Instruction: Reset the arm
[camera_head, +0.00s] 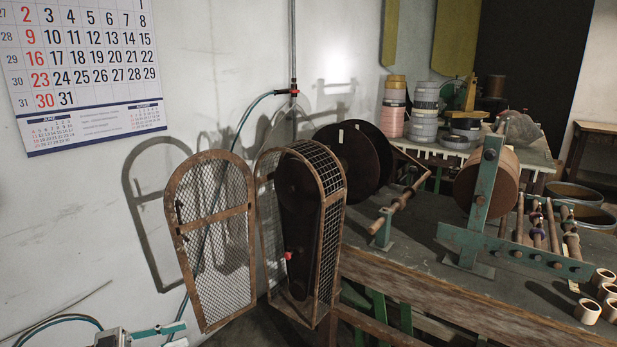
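I see no fingers of my left or right gripper in the head view, and neither of my arms can be made out for sure. A small grey box-like part (112,338) and a teal bar (160,330) are cut off at the bottom left edge; I cannot tell what they belong to. The tape winding machine (480,200) stands on the workbench at the right, with a large brown roll (496,180) and a teal frame.
A rusty mesh guard door (212,240) stands open beside the belt guard (305,230), left of the bench (450,300). Tape stacks (424,110) stand on the table behind. Small cream rings (588,311) lie at the bench's right edge. A calendar (85,75) hangs on the wall.

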